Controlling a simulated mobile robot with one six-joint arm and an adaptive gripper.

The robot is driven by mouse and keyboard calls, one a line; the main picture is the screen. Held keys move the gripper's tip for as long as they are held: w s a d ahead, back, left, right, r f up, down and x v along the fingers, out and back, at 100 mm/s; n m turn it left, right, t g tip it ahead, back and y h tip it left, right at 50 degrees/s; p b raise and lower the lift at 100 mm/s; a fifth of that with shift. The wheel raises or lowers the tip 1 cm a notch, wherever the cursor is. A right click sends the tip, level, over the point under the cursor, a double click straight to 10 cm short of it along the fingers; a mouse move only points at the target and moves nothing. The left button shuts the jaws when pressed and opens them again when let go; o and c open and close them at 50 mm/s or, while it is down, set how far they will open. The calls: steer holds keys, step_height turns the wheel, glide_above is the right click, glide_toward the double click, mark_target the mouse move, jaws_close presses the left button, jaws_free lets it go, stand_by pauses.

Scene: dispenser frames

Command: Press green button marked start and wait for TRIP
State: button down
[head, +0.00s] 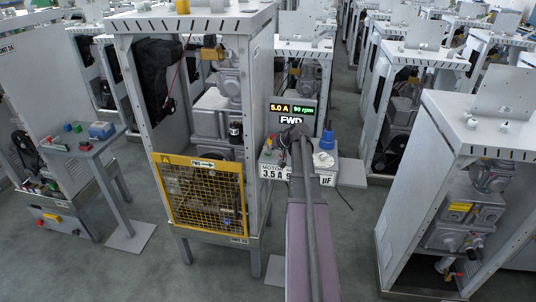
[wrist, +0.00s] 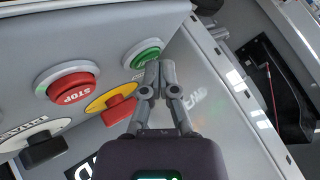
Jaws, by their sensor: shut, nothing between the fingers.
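The green button (wrist: 143,54) sits in a pale ring near the panel's edge in the wrist view; its lettering is hard to read. My gripper (wrist: 158,76) is shut and empty, its fingertips overlapping the button's lower right edge in view. I cannot tell whether they touch it. In the head view my arm reaches to the control box (head: 268,160) and hides the button and most of the panel. The display (head: 292,114) above it reads 5.0 A, 90 rpm and FWD; no TRIP shows.
Beside the green button are a red STOP button (wrist: 72,86), a red-handled switch on a yellow disc (wrist: 117,106) and a black knob (wrist: 43,150). A cabinet with a yellow mesh guard (head: 200,192) stands left of my arm. Another cabinet (head: 485,124) stands right, with open floor between.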

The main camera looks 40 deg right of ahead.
mark_target(269, 154)
steer(key=shift+r, duration=0.1)
stand_by(0.4)
steer(key=shift+r+p, duration=0.75)
steer(key=shift+p, duration=0.15)
steer(key=shift+r, duration=0.15)
steer(key=shift+r+p, duration=2.4)
steer(key=shift+p, duration=0.1)
steer(key=shift+f, duration=0.1)
steer(key=s+a+f+n+g, duration=0.2)
steer(key=a, duration=1)
steer(key=s+a+f+n+g, duration=0.1)
steer(key=a+f+g, duration=0.15)
steer(key=a, duration=0.95)
steer(key=s+a+f+n+g+h, duration=0.1)
steer(key=s+a+g, duration=0.1)
steer(key=s+a, duration=0.4)
steer(key=s+a+n+g+h, duration=0.1)
steer(key=s+a+g, duration=0.1)
steer(key=s+a, duration=0.5)
steer(key=shift+s+a+f+n+h+b, duration=0.3)
steer(key=shift+a+f+n+b, duration=0.1)
steer(key=shift+a, duration=2.65)
